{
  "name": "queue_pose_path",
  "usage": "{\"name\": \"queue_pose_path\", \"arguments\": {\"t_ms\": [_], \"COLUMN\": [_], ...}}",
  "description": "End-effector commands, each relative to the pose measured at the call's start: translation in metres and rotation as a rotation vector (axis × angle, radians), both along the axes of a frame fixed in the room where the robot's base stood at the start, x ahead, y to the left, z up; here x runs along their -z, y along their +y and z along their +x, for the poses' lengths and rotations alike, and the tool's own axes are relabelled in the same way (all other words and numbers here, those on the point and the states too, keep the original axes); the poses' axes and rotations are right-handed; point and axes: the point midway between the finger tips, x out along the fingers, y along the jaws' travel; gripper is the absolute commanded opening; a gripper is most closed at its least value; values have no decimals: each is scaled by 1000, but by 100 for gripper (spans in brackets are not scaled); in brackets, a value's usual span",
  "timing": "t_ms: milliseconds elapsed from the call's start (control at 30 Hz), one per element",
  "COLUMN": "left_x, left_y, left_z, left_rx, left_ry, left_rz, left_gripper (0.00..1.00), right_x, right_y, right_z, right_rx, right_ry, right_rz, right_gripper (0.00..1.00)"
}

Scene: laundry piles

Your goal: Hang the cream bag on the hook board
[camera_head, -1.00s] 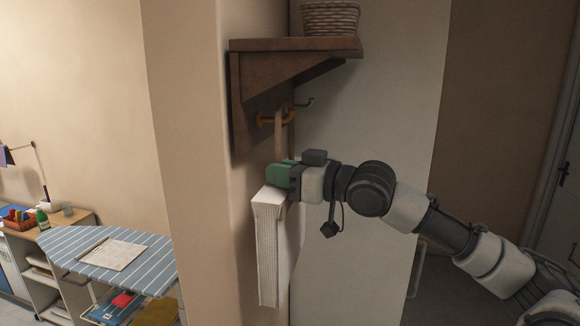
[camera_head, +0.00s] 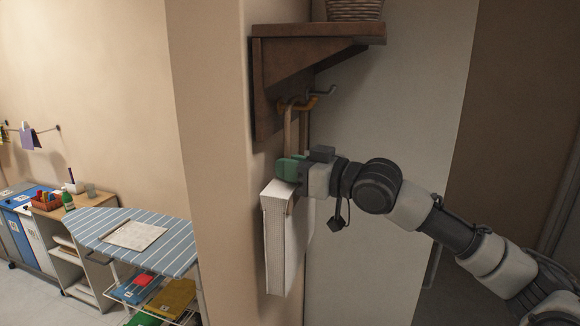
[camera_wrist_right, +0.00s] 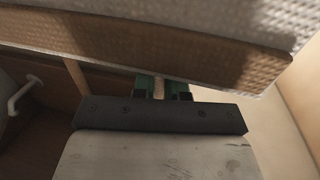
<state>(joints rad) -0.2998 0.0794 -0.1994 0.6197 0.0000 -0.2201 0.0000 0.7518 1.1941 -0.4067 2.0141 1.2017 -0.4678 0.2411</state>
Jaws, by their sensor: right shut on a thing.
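The cream bag (camera_head: 278,242) hangs upright beside the wall corner in the head view, below the wooden hook board (camera_head: 268,95). Its tan handle straps (camera_head: 303,130) run up to the brass-coloured hook (camera_head: 298,103) and appear to pass over it; the exact contact is too small to tell. My right gripper (camera_head: 290,169), with green fingertips, is at the bag's top edge, shut on a strap. In the right wrist view the fingertips (camera_wrist_right: 160,90) pinch a short tan strap piece, with the bag's woven side (camera_wrist_right: 190,45) close above. My left gripper is not in view.
A grey hook (camera_head: 322,92) sits right of the brass one. A wicker basket (camera_head: 355,10) stands on the shelf above. A striped ironing board (camera_head: 165,240) with a cloth and a storage unit (camera_head: 95,205) are at the left. A pale panel (camera_head: 390,160) stands behind my arm.

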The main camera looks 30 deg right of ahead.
Motion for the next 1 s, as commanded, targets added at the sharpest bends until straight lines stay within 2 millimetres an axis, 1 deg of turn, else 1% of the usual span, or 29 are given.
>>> {"name": "queue_pose_path", "arguments": {"t_ms": [233,267,400,433,467,767,867,1000], "left_x": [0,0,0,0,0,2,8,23], "left_y": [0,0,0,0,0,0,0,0], "left_z": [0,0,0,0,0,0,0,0], "left_rx": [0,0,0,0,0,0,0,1], "left_ry": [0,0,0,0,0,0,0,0], "left_rz": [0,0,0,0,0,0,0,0], "left_gripper": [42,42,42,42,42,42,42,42], "right_x": [-1,-1,-1,-1,-1,2,3,6], "right_y": [0,0,0,0,0,-1,-5,-14], "right_z": [0,0,0,0,0,-1,-7,-23], "right_rx": [0,0,0,0,0,0,2,4], "right_ry": [-2,-2,-2,-1,-1,2,1,1], "right_rz": [0,0,0,0,0,0,-2,-6], "right_gripper": [0,15,36,41,43,43,43,43]}}
